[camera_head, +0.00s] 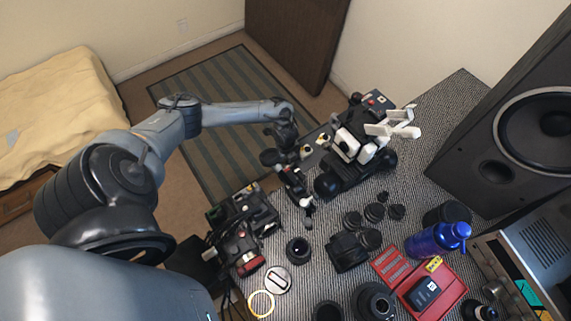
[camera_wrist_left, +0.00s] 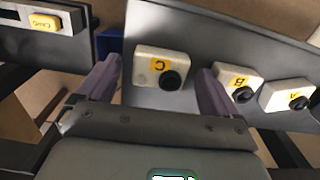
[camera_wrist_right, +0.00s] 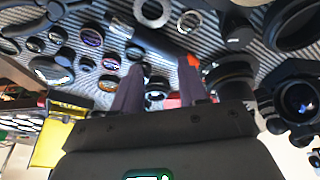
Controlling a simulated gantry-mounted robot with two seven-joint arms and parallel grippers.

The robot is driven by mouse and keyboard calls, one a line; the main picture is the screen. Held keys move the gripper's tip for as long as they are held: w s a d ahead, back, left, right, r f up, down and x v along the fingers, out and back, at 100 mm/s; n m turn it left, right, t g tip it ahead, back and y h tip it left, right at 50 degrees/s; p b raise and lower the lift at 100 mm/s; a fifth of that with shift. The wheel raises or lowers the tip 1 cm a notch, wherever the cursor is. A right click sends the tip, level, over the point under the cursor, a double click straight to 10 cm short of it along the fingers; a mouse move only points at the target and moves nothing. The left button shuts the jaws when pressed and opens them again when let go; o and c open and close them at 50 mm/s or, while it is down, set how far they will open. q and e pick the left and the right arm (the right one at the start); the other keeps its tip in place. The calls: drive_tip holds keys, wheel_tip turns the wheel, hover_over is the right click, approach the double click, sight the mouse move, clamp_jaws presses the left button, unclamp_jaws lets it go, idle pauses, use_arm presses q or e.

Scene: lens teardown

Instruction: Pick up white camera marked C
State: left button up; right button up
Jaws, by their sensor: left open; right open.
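The white camera marked C (camera_wrist_left: 146,62) shows in the left wrist view, with a yellow label and a dark round lens. It sits on a grey surface. My left gripper (camera_wrist_left: 155,82) is open, its two purple-grey fingers on either side of this camera; I cannot tell whether they touch it. In the head view my left gripper (camera_head: 291,156) is by a small shelf, and camera C cannot be told clearly there. My right gripper (camera_wrist_right: 160,85) is open and empty in the right wrist view, above a striped surface with lenses.
White cameras B (camera_wrist_left: 228,76) and A (camera_wrist_left: 275,97) stand in a row to the right of C. Another small yellow-marked object (camera_wrist_left: 45,22) is at upper left. The striped table (camera_head: 330,205) is crowded with lenses, a blue bottle (camera_head: 430,243) and a large speaker (camera_head: 520,110).

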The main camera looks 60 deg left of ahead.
use_arm(q)
drive_tip(key=c, duration=1.2)
